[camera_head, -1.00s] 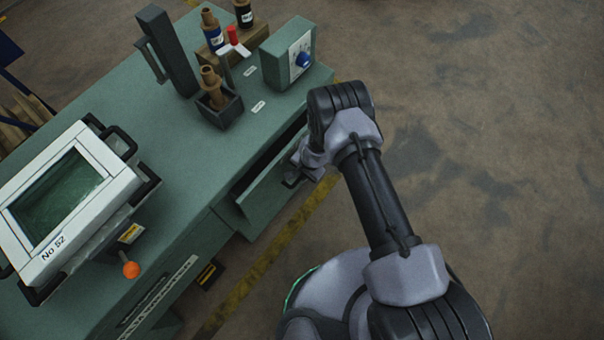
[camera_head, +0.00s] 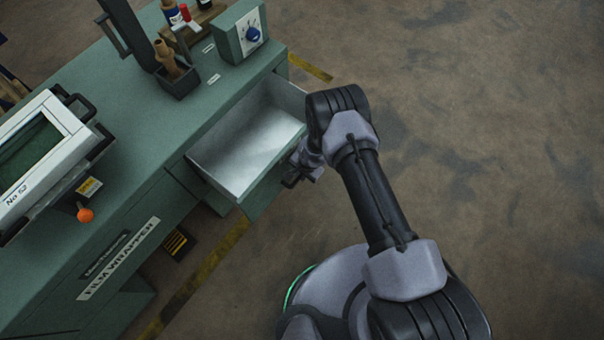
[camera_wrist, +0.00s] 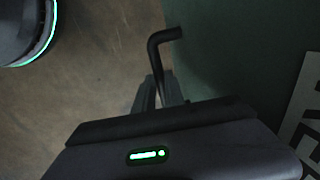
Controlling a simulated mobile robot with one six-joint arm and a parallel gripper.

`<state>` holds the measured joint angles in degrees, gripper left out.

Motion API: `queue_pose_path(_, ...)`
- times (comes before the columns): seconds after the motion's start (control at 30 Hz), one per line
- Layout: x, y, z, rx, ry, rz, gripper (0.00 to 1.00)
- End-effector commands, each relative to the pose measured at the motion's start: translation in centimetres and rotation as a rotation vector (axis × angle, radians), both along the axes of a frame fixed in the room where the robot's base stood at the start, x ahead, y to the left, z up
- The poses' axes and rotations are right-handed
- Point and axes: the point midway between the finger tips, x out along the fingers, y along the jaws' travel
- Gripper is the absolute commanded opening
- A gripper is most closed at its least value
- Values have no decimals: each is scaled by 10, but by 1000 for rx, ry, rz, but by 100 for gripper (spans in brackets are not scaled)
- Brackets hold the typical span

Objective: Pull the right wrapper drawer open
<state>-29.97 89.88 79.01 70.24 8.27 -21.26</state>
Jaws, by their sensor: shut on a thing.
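The right wrapper drawer (camera_head: 250,143) is pulled well out of the green film wrapper bench (camera_head: 120,210) in the head view. Its pale metal inside shows and looks empty. My gripper (camera_head: 294,178) is at the drawer's front, partly hidden by my own arm. In the wrist view my gripper (camera_wrist: 158,92) is shut on the black drawer handle (camera_wrist: 162,38), whose bent end sticks out beyond the fingers. The green drawer front (camera_wrist: 235,50) is to the right of the handle there.
A control box with a blue knob (camera_head: 240,32) stands on the bench above the drawer. A dark holder (camera_head: 176,82) with a brown tool and a white framed sealing unit (camera_head: 45,150) are further left. Open floor (camera_head: 450,130) lies to the right.

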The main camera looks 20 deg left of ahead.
Motion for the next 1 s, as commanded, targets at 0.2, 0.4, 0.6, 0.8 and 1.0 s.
queue_pose_path(0.2,0,0,0,1,0,0,20)
queue_pose_path(0.4,0,0,0,1,0,0,36)
queue_pose_path(0.6,0,0,2,1,0,0,36)
queue_pose_path(0.8,-2,-5,42,1,-1,-2,36)
queue_pose_path(1.0,-6,-17,105,1,-1,-4,36)
